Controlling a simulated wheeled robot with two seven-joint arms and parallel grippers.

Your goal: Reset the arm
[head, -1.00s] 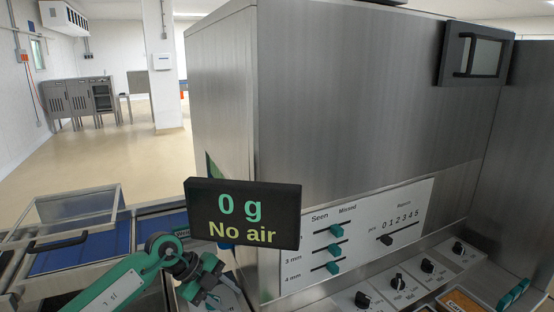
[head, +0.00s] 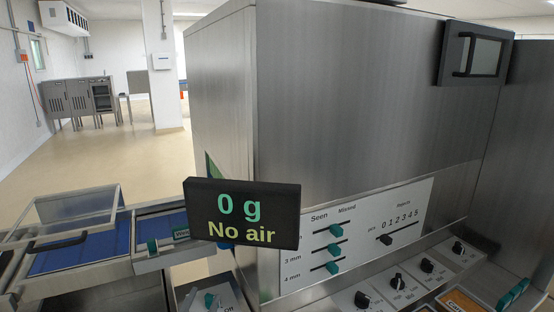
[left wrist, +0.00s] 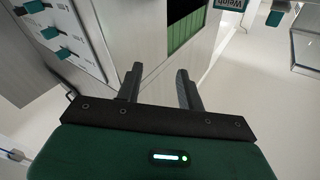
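My left gripper (left wrist: 160,72) shows in the left wrist view with its two dark fingers apart and nothing between them. It is open, near the steel cabinet's side, and a panel with teal sliders (left wrist: 52,33) is to its left. In the head view I do not see my left gripper or arm. My right gripper is in neither view. The steel machine cabinet (head: 350,100) fills the middle of the head view. A black display (head: 242,213) in front of it reads "0 g" and "No air".
A slider panel (head: 410,205) and several black knobs (head: 428,265) line the machine's front. A clear-lidded frame (head: 62,215) over a blue surface stands at the left. A box with a teal knob (head: 210,300) sits below the display. Open floor (head: 90,160) lies behind.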

